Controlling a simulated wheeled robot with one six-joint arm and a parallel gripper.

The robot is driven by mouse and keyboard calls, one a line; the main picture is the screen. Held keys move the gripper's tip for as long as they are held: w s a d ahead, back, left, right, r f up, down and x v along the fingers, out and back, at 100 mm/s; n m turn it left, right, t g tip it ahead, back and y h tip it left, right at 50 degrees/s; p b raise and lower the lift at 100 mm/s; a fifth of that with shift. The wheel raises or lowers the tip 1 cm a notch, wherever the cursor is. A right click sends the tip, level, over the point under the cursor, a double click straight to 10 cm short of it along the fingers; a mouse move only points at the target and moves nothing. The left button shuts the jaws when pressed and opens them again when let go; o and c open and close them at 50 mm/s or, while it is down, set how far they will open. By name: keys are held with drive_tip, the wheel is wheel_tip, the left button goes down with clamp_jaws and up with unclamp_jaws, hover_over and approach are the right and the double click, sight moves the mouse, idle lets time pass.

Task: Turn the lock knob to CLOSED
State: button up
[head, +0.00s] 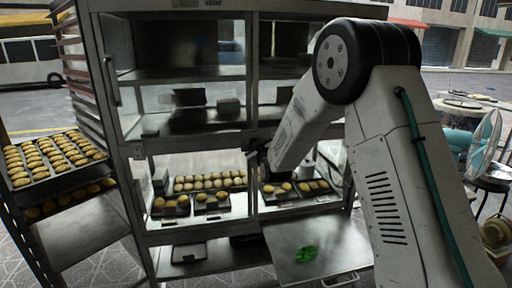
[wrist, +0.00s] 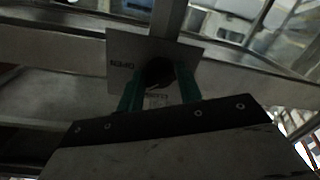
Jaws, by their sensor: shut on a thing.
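The dark round lock knob (wrist: 158,71) sits on a grey metal plate (wrist: 190,57) in the wrist view. The plate is lettered OPEN, upside down, to the left of the knob. Fainter lettering, apparently CLOSED, is just below the knob. My gripper (wrist: 160,84) is shut on the knob, with one green finger on each side. I cannot tell which way the knob points. In the head view the gripper and knob are mostly hidden by my arm, at the front of the steel cabinet (head: 198,139).
Trays of buns (head: 210,183) stand inside the cabinet behind glass. A rack with a full bun tray (head: 55,172) is at the left. A steel shelf (head: 335,255) with a green item (head: 306,254) juts out below. A fan (head: 484,145) stands at the right.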

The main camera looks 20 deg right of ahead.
drive_tip(key=n, duration=0.9)
drive_tip(key=shift+r+n+h, duration=0.15)
drive_tip(key=shift+n+h, duration=0.15)
drive_tip(key=shift+h, duration=0.1)
idle(0.4)
drive_tip(key=o, duration=0.9)
drive_tip(key=shift+d, duration=0.1)
drive_tip(key=shift+s, duration=0.1)
drive_tip(key=s, duration=0.7)
drive_tip(key=shift+s+a+r, duration=0.25)
drive_tip(key=shift+s+r, duration=0.05)
drive_tip(key=shift+r, duration=0.05)
